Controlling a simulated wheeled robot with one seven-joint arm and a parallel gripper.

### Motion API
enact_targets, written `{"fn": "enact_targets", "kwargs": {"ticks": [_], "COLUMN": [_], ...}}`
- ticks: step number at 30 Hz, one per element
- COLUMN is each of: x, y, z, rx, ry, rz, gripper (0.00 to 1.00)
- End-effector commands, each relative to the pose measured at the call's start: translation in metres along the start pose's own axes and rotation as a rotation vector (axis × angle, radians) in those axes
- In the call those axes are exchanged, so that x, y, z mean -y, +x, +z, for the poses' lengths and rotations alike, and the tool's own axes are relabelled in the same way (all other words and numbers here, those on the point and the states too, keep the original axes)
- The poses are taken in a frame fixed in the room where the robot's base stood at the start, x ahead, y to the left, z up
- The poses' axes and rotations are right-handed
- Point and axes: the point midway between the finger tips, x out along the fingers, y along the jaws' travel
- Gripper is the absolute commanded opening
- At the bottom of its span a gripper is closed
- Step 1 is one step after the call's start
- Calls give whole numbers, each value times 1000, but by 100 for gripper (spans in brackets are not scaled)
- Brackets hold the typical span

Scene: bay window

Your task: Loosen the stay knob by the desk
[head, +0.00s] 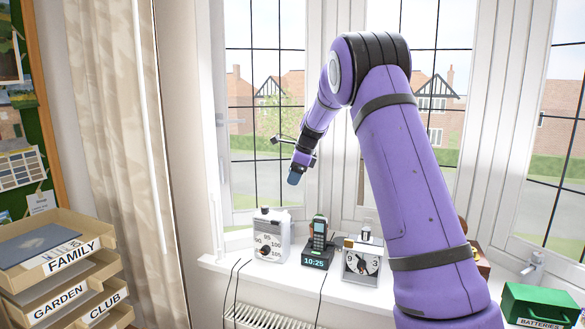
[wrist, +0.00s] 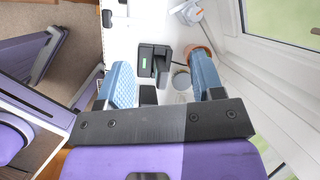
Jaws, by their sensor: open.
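My gripper (head: 296,176) hangs above the window sill in the head view, over the area of the phone dock. In the wrist view its two blue pads (wrist: 163,88) are wide apart with nothing gripped. A small pale fitting (head: 533,264) stands on the sill at the far right in the head view and looks like a stay knob. Another pale round fitting (wrist: 190,12) shows near the window at the top of the wrist view. I cannot tell which one is the stay knob by the desk. My gripper touches neither.
On the sill (head: 222,262) stand a white dial unit (head: 270,238), a phone dock (head: 318,250) and a white dial box (head: 361,262). Letter trays (head: 62,262) stand left, a green battery box (head: 541,305) right.

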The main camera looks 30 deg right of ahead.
Motion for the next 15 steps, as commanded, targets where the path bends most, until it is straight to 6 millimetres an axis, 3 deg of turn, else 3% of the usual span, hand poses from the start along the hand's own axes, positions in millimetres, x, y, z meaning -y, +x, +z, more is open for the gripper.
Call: {"fn": "enact_targets", "kwargs": {"ticks": [6, 15], "x": [-27, -52], "y": [-26, -46], "z": [11, 19], "rx": [-4, -12], "ry": [-93, -182], "rz": [-16, -29], "gripper": [61, 61]}}
